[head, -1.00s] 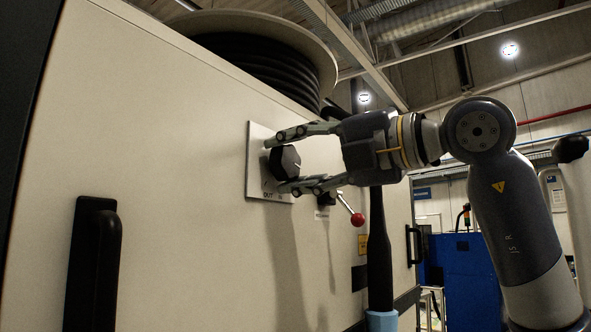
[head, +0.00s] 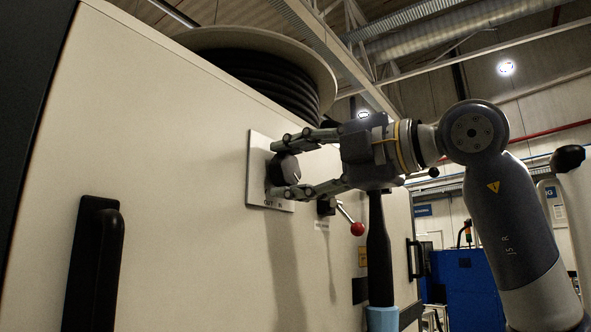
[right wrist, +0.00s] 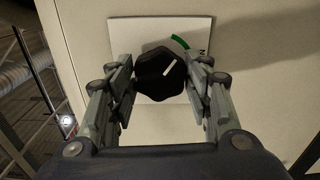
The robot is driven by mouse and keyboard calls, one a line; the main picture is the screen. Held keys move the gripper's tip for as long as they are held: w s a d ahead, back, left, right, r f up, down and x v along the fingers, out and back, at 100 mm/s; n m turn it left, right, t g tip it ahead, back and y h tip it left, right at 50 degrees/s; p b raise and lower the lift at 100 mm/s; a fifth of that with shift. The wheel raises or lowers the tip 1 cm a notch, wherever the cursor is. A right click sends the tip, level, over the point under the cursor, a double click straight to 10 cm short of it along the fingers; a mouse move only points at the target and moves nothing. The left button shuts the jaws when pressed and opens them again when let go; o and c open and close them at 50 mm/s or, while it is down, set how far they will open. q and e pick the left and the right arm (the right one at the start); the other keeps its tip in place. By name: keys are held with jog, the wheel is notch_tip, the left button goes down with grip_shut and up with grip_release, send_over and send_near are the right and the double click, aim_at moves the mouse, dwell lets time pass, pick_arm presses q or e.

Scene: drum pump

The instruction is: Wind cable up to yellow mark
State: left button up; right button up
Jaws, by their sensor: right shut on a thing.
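A black selector knob (head: 287,178) sits on a pale square plate (head: 257,172) marked "OUT" and "IN" on the cabinet front. My right gripper (head: 283,168) is shut on the knob, one finger above and one below it. In the right wrist view the knob (right wrist: 160,75) lies between the fingers; its white pointer line leans up and right, towards a green arc. The drum (head: 325,70) on top carries black cable (head: 262,78) in several turns. A thick black hanging piece (head: 378,255) with a light blue lower end shows below my gripper. I see no yellow mark on the cable. My left gripper is not in view.
A lever with a red ball (head: 357,229) sticks out just right of and below the plate. A black handle (head: 96,262) stands out at the cabinet's left. A yellow label (head: 363,257) is on the cabinet front. A blue cabinet (head: 468,285) stands behind.

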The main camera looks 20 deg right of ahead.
jog(key=shift+a+f, duration=0.1)
jog(key=o, duration=1)
jog(key=shift+o, duration=0.2)
jog(key=v, duration=1.2)
